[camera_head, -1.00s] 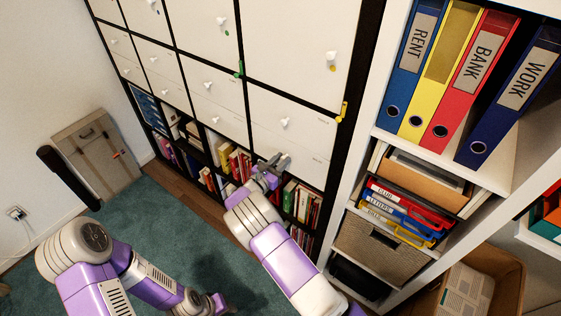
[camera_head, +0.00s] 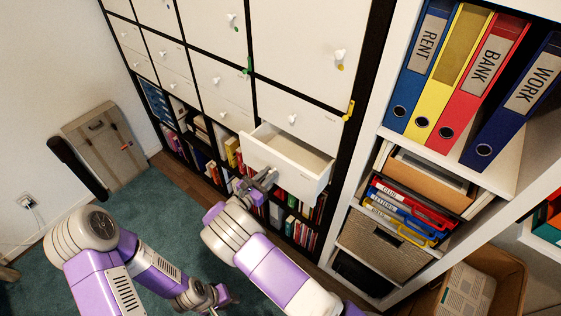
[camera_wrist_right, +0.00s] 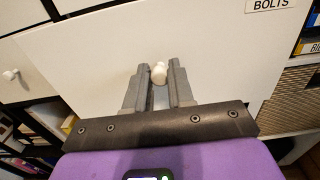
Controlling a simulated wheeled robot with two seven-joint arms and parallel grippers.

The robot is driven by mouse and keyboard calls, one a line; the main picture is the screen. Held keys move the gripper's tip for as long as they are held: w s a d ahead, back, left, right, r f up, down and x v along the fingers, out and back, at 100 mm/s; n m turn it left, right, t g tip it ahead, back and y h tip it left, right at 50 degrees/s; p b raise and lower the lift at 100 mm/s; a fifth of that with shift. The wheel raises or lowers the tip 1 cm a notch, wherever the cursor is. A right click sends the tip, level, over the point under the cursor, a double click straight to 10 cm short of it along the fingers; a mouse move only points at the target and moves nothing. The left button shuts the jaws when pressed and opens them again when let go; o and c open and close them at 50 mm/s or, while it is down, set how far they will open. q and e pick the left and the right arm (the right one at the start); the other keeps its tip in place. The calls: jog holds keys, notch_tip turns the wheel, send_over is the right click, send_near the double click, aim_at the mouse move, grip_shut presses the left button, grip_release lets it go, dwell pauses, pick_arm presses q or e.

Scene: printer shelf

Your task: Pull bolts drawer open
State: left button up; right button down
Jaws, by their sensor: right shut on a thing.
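The bolts drawer (camera_head: 286,170) is a white drawer in the cabinet's lower right, standing well out with its empty-looking inside visible. In the right wrist view its front (camera_wrist_right: 220,65) carries a "BOLTS" label (camera_wrist_right: 270,4) at the top right. My right gripper (camera_head: 266,180) is at the drawer's front; in the right wrist view its grey fingers (camera_wrist_right: 159,75) are shut on the white knob (camera_wrist_right: 159,72). My left gripper (camera_head: 222,298) is low over the carpet, away from the cabinet; its fingers are too small to read.
A closed drawer (camera_head: 292,118) with a white knob is just above the open one. Books (camera_head: 300,208) fill the shelves below. A white shelf with binders (camera_head: 470,75) stands at the right. A beige case (camera_head: 105,142) leans on the left wall. Green carpet (camera_head: 160,215) is clear.

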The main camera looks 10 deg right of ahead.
pick_arm(q)
jog(key=shift+r, duration=0.1)
pick_arm(e)
jog(key=v, duration=1)
jog(key=shift+s+a, duration=0.25)
jog(key=shift+s, duration=0.05)
jog(key=c, duration=1)
grip_release()
jog(key=shift+a, duration=0.1)
